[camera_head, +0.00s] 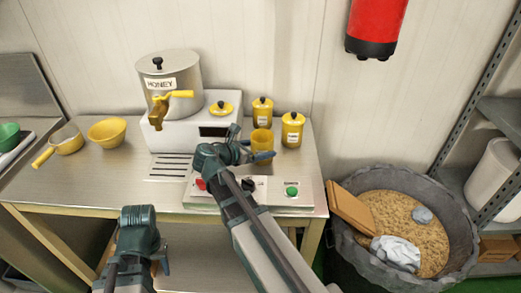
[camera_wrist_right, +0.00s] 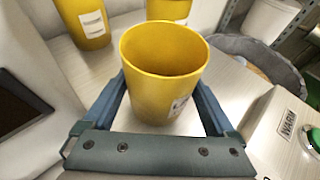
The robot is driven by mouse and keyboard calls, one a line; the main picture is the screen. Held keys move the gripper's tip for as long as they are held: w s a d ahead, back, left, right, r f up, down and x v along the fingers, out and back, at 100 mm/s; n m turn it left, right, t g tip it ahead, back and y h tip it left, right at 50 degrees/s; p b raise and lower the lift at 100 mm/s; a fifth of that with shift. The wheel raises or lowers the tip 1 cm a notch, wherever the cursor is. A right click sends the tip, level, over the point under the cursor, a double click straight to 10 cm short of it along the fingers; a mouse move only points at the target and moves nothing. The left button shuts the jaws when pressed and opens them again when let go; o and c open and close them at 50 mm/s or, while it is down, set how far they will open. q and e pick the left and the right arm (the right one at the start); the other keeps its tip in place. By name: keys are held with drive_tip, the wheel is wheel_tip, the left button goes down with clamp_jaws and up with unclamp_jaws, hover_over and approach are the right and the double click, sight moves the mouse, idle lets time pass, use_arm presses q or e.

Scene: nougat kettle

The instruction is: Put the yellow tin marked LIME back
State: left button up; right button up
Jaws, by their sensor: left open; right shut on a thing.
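A yellow tin without a lid (camera_head: 262,146) is between the blue fingers of my right gripper (camera_head: 249,146), which is shut on it at the right end of the bench. In the right wrist view the same open tin (camera_wrist_right: 163,75) is upright, its inside looks empty, and its label is mostly turned away and unreadable. I cannot tell whether its base touches the bench. Two lidded yellow tins, one behind (camera_head: 262,112) and one to the right (camera_head: 293,130), stand close by; their labels are too small to read. My left gripper (camera_head: 140,245) is open and empty at the bench's front.
A yellow lid with a black knob (camera_head: 222,108) lies on the white machine left of the tins. The HONEY kettle (camera_head: 168,75) stands on that machine. A control panel with buttons (camera_head: 292,190) is in front. Yellow bowl (camera_head: 107,130) and pan (camera_head: 66,142) are left.

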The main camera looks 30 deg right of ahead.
drive_tip(key=o, duration=1.6)
drive_tip(key=shift+c, duration=0.2)
drive_tip(key=shift+f, duration=0.15)
drive_tip(key=p+v, duration=0.4)
drive_tip(key=v, duration=0.8)
drive_tip(key=shift+a+p, duration=0.4)
drive_tip(key=shift+s+a+r, duration=0.1)
drive_tip(key=shift+a+r, duration=0.15)
drive_tip(key=shift+a, duration=0.3)
